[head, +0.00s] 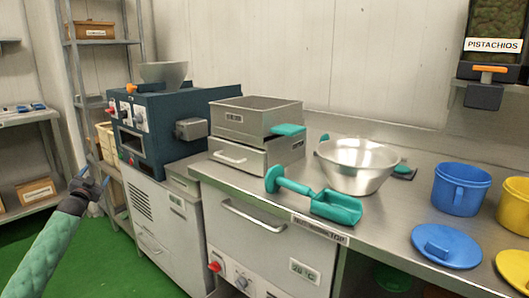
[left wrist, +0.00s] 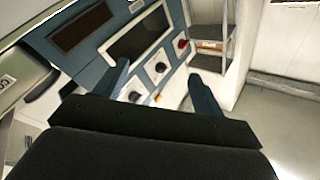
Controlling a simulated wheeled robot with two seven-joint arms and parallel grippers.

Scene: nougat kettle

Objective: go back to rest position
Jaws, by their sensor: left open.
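My left gripper (head: 90,184) is at the left of the head view, on a green padded arm. It is open and empty, in front of the shelf and left of the dark blue kettle machine (head: 165,118). In the left wrist view, the two blue fingers of the left gripper (left wrist: 162,88) are spread apart with nothing between them. Beyond them is the machine's front panel (left wrist: 95,65) with knobs and a dark window. My right gripper is in neither view.
A steel counter (head: 385,220) holds a steel bowl (head: 357,165), a teal scoop (head: 335,207), steel boxes (head: 255,118), a blue tub (head: 460,188) and a yellow tub (head: 515,205). A metal shelf (head: 100,42) stands behind the gripper. Green floor (head: 95,245) is open at the lower left.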

